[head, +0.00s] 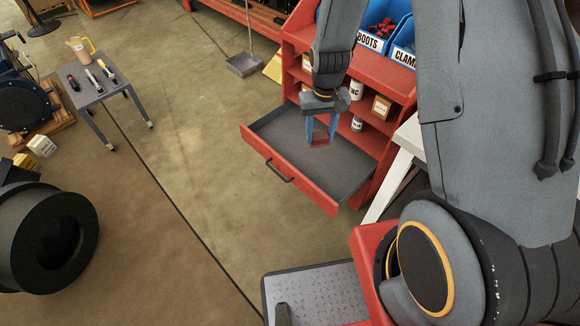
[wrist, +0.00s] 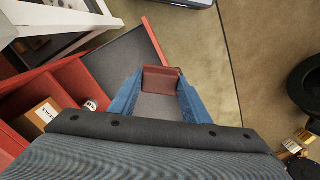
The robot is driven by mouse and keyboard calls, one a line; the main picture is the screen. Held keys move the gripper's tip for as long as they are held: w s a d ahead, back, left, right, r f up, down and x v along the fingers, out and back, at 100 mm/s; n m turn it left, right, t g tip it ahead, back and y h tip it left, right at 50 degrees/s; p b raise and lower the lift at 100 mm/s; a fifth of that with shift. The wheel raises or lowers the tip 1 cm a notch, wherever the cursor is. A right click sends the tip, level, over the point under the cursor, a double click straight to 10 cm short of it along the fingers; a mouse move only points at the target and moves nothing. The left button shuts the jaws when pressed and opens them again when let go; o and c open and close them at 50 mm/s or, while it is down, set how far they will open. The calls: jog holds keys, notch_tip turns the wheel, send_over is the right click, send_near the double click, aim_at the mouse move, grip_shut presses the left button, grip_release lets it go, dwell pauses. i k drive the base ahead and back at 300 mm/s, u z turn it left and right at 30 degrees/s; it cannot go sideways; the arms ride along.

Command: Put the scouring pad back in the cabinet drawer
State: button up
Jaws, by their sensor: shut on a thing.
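My gripper (head: 320,128) points down over the open cabinet drawer (head: 350,180), with its blue fingers shut on the reddish-brown scouring pad (head: 319,139). The pad also shows between the fingertips in the wrist view (wrist: 160,79). The drawer is pulled out from the red cabinet (head: 385,75); its grey floor looks empty. It also shows in the wrist view (wrist: 120,62). I cannot tell whether the pad touches the drawer floor.
Cabinet shelves above the drawer hold white cans (head: 356,90) and small boxes (head: 381,107). Blue bins (head: 375,25) stand on top. A white table leg (head: 395,178) is close to the drawer's right side. Open floor (head: 200,170) lies to the left.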

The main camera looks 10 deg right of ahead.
aim_at(306, 157)
jog(key=u, duration=0.05)
jog(key=k, duration=0.9)
jog(key=z, duration=0.5)
